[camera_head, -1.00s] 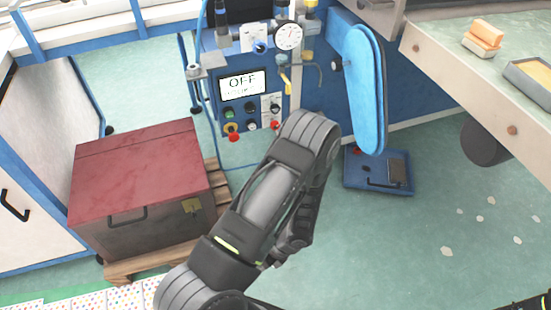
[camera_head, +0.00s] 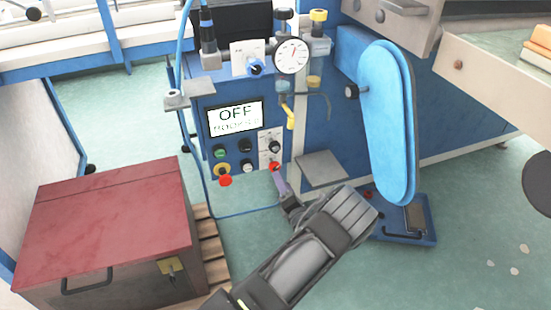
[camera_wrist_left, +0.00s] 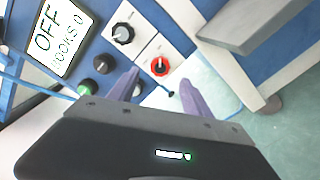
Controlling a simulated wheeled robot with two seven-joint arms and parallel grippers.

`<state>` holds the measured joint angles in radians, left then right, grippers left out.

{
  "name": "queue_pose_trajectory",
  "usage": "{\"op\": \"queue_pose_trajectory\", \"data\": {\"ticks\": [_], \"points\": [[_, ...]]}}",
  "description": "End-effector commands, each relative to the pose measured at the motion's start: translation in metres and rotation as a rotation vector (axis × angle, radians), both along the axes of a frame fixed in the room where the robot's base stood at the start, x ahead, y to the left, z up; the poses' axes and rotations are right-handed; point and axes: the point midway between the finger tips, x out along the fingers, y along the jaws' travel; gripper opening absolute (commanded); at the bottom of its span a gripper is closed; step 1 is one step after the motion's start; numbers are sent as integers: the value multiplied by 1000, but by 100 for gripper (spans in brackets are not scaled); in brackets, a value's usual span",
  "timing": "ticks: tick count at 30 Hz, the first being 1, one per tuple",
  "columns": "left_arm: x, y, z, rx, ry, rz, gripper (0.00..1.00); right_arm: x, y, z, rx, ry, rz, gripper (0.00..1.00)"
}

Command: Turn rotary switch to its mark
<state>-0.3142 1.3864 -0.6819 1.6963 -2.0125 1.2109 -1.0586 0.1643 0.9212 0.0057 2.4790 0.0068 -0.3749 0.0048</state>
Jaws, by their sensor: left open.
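The control panel carries two rotary knobs on white plates: a black one (camera_head: 274,146) and, below it, a red one (camera_head: 274,166). In the left wrist view the black knob (camera_wrist_left: 123,33) has a pale pointer line, and the red knob (camera_wrist_left: 160,66) has a dark centre. I cannot tell which knob is the task's switch, and no target mark is readable. My left gripper (camera_head: 280,184) is just below the red knob in the head view. In the left wrist view its open, empty purple fingers (camera_wrist_left: 158,88) point toward the panel, with the red knob beyond their gap.
The display (camera_head: 235,118) reads OFF, with HOOKS 0 beneath. A red mushroom button (camera_head: 225,181) and other buttons sit left of the knobs. A gauge (camera_head: 291,55) and yellow lever (camera_head: 290,117) are above.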

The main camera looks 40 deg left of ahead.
Motion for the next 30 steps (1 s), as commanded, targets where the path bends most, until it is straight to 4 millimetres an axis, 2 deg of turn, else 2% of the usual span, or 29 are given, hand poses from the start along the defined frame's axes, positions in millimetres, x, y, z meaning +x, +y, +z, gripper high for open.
{"op": "queue_pose_trajectory", "data": {"ticks": [16,30], "points": [[2,5,-2,-3,-1,3,57,-1,0,-3,-1,1,-1,36],[39,58,-3,-3,-1,3,57,3,0,-28,-3,-9,-6,36]]}}
